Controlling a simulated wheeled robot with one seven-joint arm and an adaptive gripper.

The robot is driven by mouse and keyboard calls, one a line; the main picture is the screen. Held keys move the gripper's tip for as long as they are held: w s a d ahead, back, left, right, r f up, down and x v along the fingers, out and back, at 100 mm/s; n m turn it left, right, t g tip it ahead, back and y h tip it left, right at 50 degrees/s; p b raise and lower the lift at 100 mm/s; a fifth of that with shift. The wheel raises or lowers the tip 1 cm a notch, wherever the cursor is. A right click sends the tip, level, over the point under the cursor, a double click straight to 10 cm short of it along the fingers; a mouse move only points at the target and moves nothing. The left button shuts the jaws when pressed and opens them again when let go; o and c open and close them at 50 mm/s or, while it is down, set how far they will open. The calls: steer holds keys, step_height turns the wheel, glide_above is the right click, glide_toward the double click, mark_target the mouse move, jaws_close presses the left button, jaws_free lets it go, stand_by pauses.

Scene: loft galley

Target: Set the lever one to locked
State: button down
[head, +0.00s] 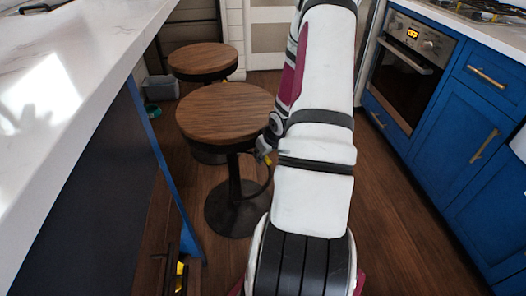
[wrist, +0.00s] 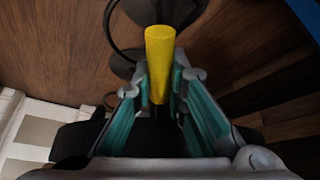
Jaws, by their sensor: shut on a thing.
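A yellow cylindrical handle (wrist: 160,50), which looks like the lever's grip, stands between the fingers of my gripper (wrist: 160,82) in the wrist view. The green-padded fingers are closed in on its lower part from both sides, and its rounded end sticks out beyond the fingertips. The lever's mount and any locked marking are hidden.
Two round wooden stools, one nearer (head: 225,113) and one farther (head: 203,60), stand left of my arm. A white counter (head: 60,80) runs along the left. Blue cabinets (head: 452,125) and an oven (head: 405,75) line the right. Wooden floor is open between.

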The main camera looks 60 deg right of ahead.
steer(key=shift+r+g+p, duration=0.3)
steer(key=shift+r+p, duration=0.1)
steer(key=shift+p, duration=0.05)
steer(key=c, duration=1.6)
jaws_free()
steer(key=shift+o, duration=0.2)
steer(key=shift+s, duration=0.1)
steer(key=v, duration=1.2)
steer(key=shift+d, duration=0.1)
